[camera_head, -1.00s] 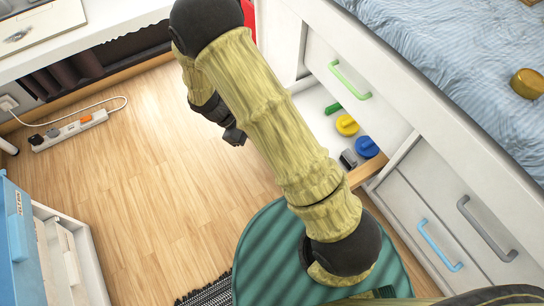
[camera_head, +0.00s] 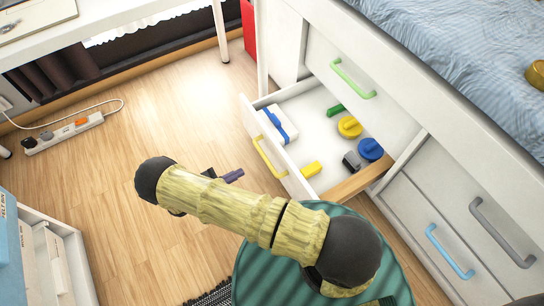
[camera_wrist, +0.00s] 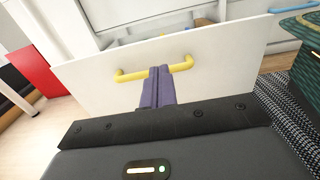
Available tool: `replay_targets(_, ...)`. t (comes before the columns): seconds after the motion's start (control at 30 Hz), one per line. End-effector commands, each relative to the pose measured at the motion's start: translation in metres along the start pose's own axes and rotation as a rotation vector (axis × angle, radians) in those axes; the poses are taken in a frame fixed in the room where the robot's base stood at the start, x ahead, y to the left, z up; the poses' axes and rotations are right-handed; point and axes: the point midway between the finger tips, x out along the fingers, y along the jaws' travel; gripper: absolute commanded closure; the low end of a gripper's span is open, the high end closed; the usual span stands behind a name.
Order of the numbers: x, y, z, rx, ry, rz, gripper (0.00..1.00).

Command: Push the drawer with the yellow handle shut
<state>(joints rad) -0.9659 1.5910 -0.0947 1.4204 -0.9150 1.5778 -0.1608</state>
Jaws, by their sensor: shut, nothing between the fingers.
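The drawer with the yellow handle (camera_head: 270,156) is pulled open from the white bed base, and its white front panel (camera_head: 250,124) faces left toward the floor. In the wrist view the drawer front (camera_wrist: 215,70) fills the middle, with its yellow handle (camera_wrist: 130,76) running across behind the fingers. My gripper (camera_head: 238,175) is shut and empty, its purple fingers together. The closed fingertips (camera_wrist: 160,72) overlap the middle of the handle in the wrist view. In the head view they appear a little left of the handle; contact cannot be told.
Drawers with green (camera_head: 352,79), blue (camera_head: 450,250) and grey (camera_head: 500,232) handles look closed. A power strip (camera_head: 63,133) lies on the floor at left. Wooden floor between is clear.

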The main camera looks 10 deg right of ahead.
Motion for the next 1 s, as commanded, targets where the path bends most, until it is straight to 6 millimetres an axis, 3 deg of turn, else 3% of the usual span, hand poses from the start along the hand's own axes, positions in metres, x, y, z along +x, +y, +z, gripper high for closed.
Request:
replay_targets(0.37,0.015,0.000,-0.001,-0.001,0.001,-0.005,1.00)
replay_targets(1.0,0.123,-0.001,-0.004,0.000,0.003,-0.006,1.00)
